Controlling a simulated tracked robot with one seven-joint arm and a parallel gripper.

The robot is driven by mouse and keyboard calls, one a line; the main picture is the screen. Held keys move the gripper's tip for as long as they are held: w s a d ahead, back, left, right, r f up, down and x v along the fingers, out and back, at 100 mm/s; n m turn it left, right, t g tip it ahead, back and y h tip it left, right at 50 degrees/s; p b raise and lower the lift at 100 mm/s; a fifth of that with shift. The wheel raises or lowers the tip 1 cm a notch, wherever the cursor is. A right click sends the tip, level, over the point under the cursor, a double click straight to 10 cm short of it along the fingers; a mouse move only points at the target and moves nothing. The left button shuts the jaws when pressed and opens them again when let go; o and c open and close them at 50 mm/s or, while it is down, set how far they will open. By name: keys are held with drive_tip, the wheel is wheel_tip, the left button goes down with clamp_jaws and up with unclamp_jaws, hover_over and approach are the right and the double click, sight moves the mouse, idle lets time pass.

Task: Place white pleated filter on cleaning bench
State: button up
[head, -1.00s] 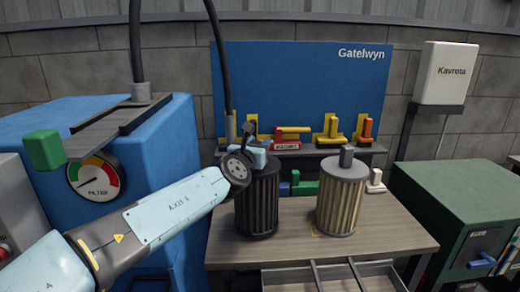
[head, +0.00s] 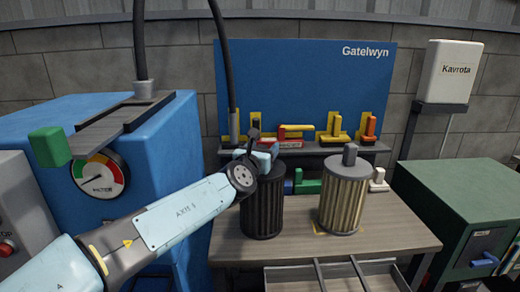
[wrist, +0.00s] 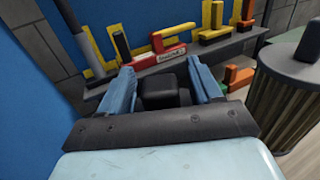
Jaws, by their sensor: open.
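A cream-white pleated filter (head: 343,200) with a grey cap and knob stands upright on the wooden bench (head: 300,244), on a yellow-outlined spot; it also shows at the right of the wrist view (wrist: 283,105). A black pleated filter (head: 262,208) stands upright to its left on the same bench. My gripper (head: 266,153) is at the top of the black filter, apart from the cream one. In the wrist view my gripper (wrist: 160,85) is open, its blue fingers either side of a dark block-shaped knob (wrist: 160,92). The black filter's body is hidden there.
A blue cabinet (head: 170,150) with a gauge stands at left, a green cabinet (head: 465,200) at right. Behind the filters, a shelf (head: 300,148) holds several coloured valve-like parts before a blue board (head: 300,80). A black hose (head: 226,60) hangs nearby.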

drive_tip(key=v, duration=1.2)
idle(0.3)
